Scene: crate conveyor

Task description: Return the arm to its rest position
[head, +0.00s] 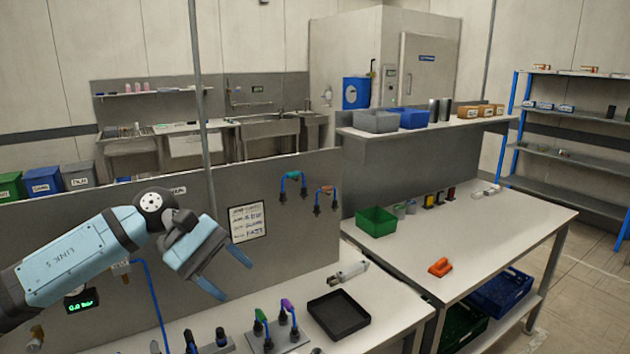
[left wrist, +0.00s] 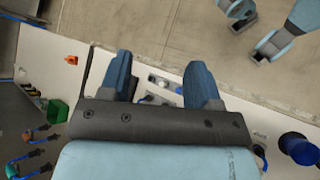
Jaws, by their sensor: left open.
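My left gripper (head: 226,272) hangs in the air in front of the grey back panel (head: 290,215), at the left of the head view. Its two blue fingers are spread apart with nothing between them. The arm comes in from the left, bent at the wrist. In the left wrist view the same open fingers (left wrist: 160,80) show above the bench, with the floor beyond. The fingers touch nothing that I can see.
The near bench holds a black tray (head: 338,314), a grey-white device (head: 348,271) and a fixture with coloured hooks (head: 280,338). Blue and orange hoses (head: 293,184) hang on the panel. The right bench (head: 478,232) carries a green bin (head: 376,222) and an orange object (head: 440,267).

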